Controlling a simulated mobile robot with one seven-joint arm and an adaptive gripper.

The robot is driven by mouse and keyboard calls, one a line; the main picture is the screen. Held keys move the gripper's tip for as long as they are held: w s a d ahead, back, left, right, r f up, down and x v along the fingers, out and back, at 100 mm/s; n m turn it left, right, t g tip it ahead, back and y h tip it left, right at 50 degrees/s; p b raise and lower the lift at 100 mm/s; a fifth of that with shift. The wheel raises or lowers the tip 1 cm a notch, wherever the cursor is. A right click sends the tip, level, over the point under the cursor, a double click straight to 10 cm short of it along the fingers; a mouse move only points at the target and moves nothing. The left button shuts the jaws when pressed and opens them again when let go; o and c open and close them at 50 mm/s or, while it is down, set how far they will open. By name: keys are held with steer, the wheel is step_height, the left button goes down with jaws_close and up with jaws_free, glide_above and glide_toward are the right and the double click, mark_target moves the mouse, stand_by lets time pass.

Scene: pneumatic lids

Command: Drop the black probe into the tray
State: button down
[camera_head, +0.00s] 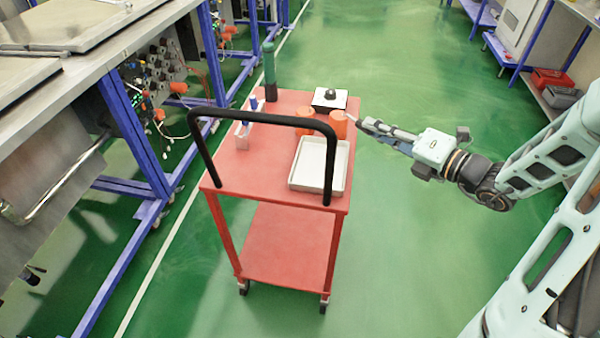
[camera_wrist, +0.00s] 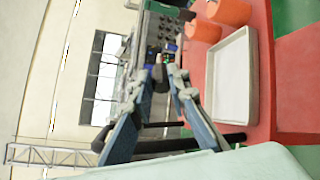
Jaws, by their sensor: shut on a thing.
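My gripper (camera_head: 360,122) reaches in from the right, with its tips just off the right edge of the red cart and behind the tray. In the wrist view its fingers (camera_wrist: 167,76) are closed around a small dark piece, which I take to be the black probe (camera_wrist: 158,73). Most of the probe is hidden between the fingers, and I cannot make it out in the head view. The white rectangular tray (camera_head: 315,162) lies flat and empty on the cart's front right top; it also shows in the wrist view (camera_wrist: 233,85), right of the fingers.
The red cart (camera_head: 265,183) has a black handle (camera_head: 265,118) arching over its front. Two orange cups (camera_head: 338,124) stand behind the tray, near a white box with a black knob (camera_head: 329,99). A green bottle (camera_head: 269,72) and a clear holder (camera_head: 243,137) stand left.

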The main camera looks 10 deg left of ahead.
steer(key=w+a+r+t+p, duration=0.1)
steer(key=a+r+p, duration=0.2)
steer(key=r+p, duration=0.35)
steer(key=w+a+r+p, duration=0.1)
steer(key=a+r+p, duration=0.2)
steer(key=r, duration=0.7)
step_height(320, 180, down, 6)
steer(key=b, duration=0.5)
steer(key=shift+s+m+b, duration=0.2)
steer(key=shift+m+b, duration=0.15)
steer(key=shift+m, duration=0.05)
steer(key=shift+d+f, duration=0.1)
steer(key=c, duration=1.8)
jaws_free()
steer(key=shift+o, duration=0.2)
steer(key=v, duration=1.2)
